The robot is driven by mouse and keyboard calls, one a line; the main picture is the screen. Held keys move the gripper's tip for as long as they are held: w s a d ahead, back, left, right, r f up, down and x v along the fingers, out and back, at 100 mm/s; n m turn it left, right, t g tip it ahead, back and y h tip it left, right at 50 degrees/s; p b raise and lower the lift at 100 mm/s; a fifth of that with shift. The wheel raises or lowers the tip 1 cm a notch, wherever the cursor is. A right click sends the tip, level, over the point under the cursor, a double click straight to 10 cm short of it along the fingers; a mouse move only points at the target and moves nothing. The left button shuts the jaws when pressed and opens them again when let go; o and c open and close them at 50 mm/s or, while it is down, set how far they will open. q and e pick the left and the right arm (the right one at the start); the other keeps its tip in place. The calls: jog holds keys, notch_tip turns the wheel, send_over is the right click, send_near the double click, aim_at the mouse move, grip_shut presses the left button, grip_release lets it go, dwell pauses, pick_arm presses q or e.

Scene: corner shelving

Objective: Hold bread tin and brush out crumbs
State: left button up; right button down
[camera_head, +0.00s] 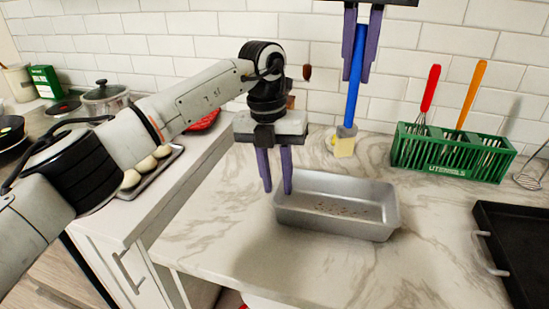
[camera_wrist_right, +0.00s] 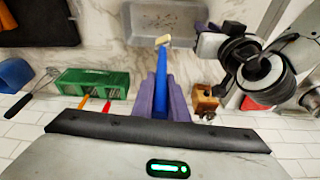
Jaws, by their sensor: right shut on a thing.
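The grey metal bread tin (camera_head: 385,217) stands on the marble counter, with small reddish-brown crumbs (camera_head: 340,209) on its floor. The tin also shows in the right wrist view (camera_wrist_right: 138,32). My left gripper (camera_head: 278,191) points down at the tin's left end, its purple fingers apart with a gap between them. Whether a finger touches the tin wall I cannot tell. My right gripper (camera_head: 357,78) is shut on the blue handle of the brush (camera_head: 354,100). The brush hangs nearly upright behind the tin, its pale yellow bristles (camera_head: 344,149) down; the bristles show in the right wrist view (camera_wrist_right: 163,40).
A green utensil rack (camera_head: 450,165) with red- and orange-handled tools stands at the back right. A black tray (camera_head: 515,250) lies at the right, with a whisk (camera_head: 528,180) behind it. A baking tray with buns (camera_head: 147,164) is at the left. The counter before the tin is clear.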

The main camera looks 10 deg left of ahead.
pick_arm(q)
jog(key=shift+d+f, duration=0.15)
jog(key=shift+f, duration=0.95)
grip_shut()
jog(key=shift+c, duration=0.8)
grip_release()
grip_shut()
